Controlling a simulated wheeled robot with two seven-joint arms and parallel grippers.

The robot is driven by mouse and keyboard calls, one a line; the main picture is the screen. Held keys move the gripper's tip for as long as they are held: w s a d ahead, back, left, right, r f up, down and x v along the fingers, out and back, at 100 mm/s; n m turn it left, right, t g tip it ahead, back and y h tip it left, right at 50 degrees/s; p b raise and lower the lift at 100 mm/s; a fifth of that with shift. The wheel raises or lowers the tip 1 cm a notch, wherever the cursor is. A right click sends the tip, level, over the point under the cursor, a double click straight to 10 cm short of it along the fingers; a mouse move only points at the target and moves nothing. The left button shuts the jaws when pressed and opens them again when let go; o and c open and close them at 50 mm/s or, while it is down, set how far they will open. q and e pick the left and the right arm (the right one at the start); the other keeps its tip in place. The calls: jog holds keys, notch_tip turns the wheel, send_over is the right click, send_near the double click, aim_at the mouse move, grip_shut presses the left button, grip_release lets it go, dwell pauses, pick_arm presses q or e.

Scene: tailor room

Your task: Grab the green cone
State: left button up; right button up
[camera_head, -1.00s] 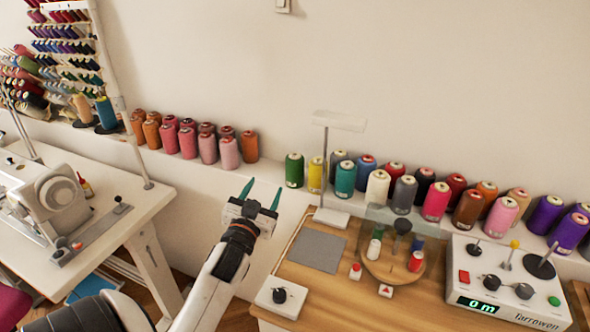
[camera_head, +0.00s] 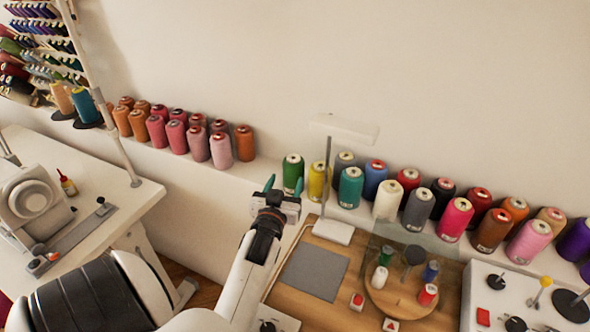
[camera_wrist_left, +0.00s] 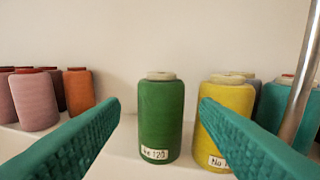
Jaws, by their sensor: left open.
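The green cone (camera_head: 293,174) is a dark green thread cone with a pale top. It stands upright on the white ledge, first in the right-hand row. In the left wrist view the green cone (camera_wrist_left: 161,120) is centred between the two teal fingers, with its label facing me. My left gripper (camera_head: 282,185) is open and empty, in front of the cone and pointing at it. In the left wrist view the right finger of the gripper (camera_wrist_left: 160,104) overlaps part of the yellow cone (camera_wrist_left: 228,105). My right gripper is not in view.
The yellow cone stands close to the right of the green one, then a teal cone (camera_head: 350,187). Orange and pink cones (camera_head: 221,150) stand left, past a gap. A lamp pole (camera_head: 325,180) rises from the wooden board (camera_head: 340,310) near my gripper.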

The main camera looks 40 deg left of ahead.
aim_at(291, 170)
pick_arm(q)
jog(key=x, duration=0.2)
jog(key=shift+w+a+r, duration=0.1)
jog(key=shift+w+r, duration=0.05)
jog(key=shift+w, duration=0.1)
jog(key=shift+w+a, duration=0.2)
jog(key=shift+w, duration=0.1)
jog(key=shift+p+x, duration=0.6)
jog(key=shift+x, duration=2.1)
jog(key=shift+d, duration=0.1)
jog(key=c, duration=0.7)
pick_arm(e)
jog(key=shift+s+d+r, duration=0.15)
jog(key=shift+s+r, duration=0.3)
jog(key=shift+r, duration=0.2)
